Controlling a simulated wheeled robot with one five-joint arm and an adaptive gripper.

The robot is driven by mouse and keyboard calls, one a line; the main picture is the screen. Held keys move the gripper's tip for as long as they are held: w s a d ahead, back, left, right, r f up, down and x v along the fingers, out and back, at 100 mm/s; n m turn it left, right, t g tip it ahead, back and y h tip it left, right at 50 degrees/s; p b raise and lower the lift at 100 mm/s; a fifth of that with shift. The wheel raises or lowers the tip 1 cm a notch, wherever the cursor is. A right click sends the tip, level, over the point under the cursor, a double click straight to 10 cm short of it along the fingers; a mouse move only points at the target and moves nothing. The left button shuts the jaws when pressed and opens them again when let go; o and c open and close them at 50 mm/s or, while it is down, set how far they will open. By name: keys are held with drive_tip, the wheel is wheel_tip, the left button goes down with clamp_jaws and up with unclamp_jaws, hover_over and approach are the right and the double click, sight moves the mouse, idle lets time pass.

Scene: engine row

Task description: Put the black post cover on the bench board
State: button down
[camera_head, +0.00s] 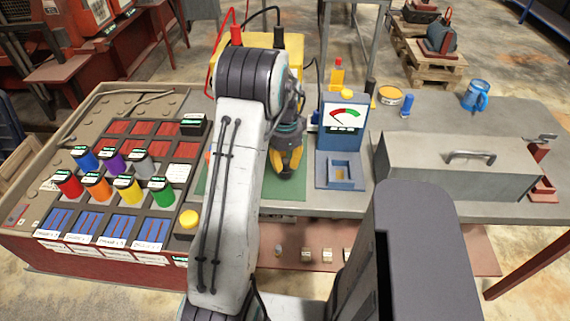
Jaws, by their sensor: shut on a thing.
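My gripper (287,160) has yellow fingers and points down over a flat green board (291,192) on the bench. It is shut on a small dark thing, which looks like the black post cover (290,173). The fingers hide much of it, and I cannot tell whether it touches the board. My arm hides the board's middle-left part.
A blue tester (342,135) with a dial stands close right of the gripper. A grey lidded box (455,165) is farther right. A sorting panel (115,180) with coloured cylinders is at left. A yellow battery (262,42) with red and black leads stands behind my arm.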

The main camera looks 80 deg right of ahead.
sight(285, 169)
drive_tip(key=shift+f, duration=1.3)
drive_tip(key=shift+f, duration=0.2)
drive_tip(key=c, duration=1.1)
unclamp_jaws()
drive_tip(key=shift+r, duration=0.1)
